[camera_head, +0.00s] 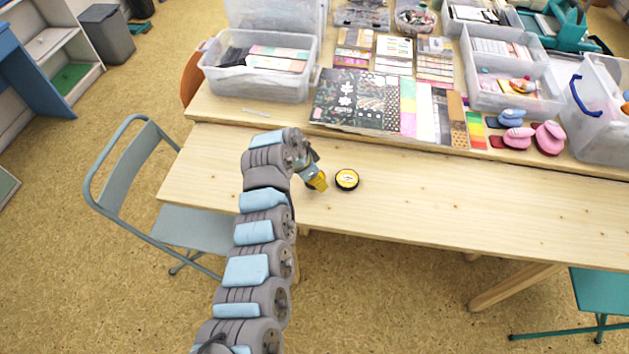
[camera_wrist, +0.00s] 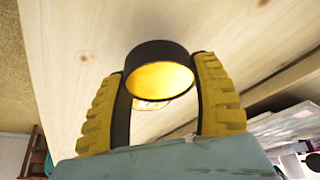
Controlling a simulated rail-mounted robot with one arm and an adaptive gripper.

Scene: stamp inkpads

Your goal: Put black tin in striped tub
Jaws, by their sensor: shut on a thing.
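My gripper (camera_wrist: 161,80) is shut on a round black tin (camera_wrist: 155,53), with a finger on each side. The tin's side is black and the face or inside turned to my wrist camera is yellow. I cannot make out a striped tub.
The wooden table (camera_head: 470,205) is clear to the right. Card sheets (camera_head: 352,98), clear plastic boxes (camera_head: 262,82) and pink and blue stampers (camera_head: 519,138) fill its back part. A grey folding chair (camera_head: 135,175) stands at the left.

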